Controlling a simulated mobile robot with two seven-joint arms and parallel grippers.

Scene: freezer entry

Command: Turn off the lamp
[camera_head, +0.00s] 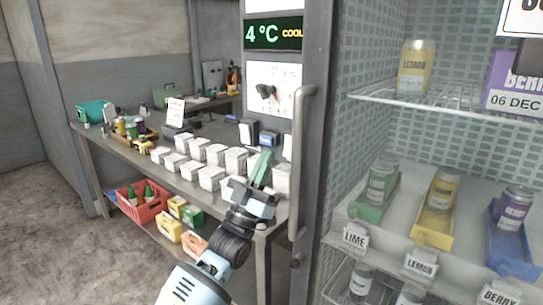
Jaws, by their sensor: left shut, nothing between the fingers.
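No lamp can be clearly made out in this view. A white panel (270,90) with a dark switch or knob (266,94) is mounted on the freezer's front, below a display (274,33) that reads 4 °C COOL. My left gripper (262,160) has green fingers, which are shut and empty. It appears below the panel, in front of the row of white boxes, and I see no contact with the panel. My arm hides part of the table's near end. My right gripper is out of view.
A long table (150,161) carries several white boxes (211,177), a teal bin (94,111) and small goods. A red crate (143,200) sits on its lower shelf. The freezer's vertical handle (302,150) stands right of my gripper; stocked shelves (398,225) lie beyond. Floor at left is clear.

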